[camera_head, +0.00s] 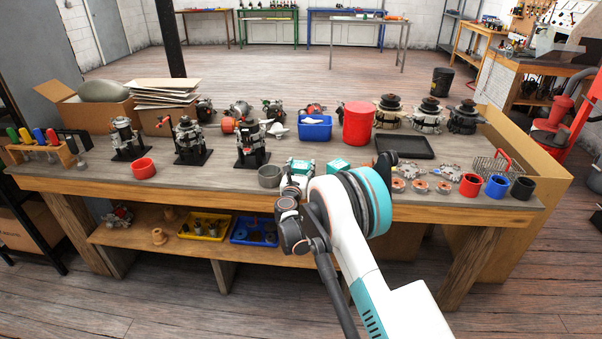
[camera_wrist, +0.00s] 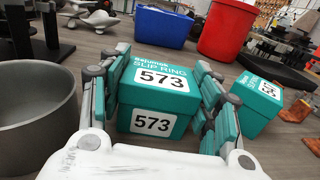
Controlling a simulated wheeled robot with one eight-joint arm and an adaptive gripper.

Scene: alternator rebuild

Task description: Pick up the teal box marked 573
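The teal box marked 573 (camera_wrist: 155,92) stands on the bench, with a white "573" label on its top and on its near side and "SLIP RING" on its lid. In the head view it (camera_head: 301,166) is partly hidden behind my gripper (camera_head: 293,184). In the wrist view my gripper (camera_wrist: 160,108) has one finger on each side of this box. The fingers look open, with narrow gaps beside the box; contact is hard to judge. A second teal box (camera_wrist: 252,103) stands just right of the right finger, its label turned and hard to read.
A grey bowl (camera_wrist: 32,108) stands close left of my gripper. A blue bin (camera_head: 315,128) and a red canister (camera_head: 357,123) stand behind the boxes. A black tray (camera_head: 405,147) and small parts lie to the right. Dark stands with alternators are at left.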

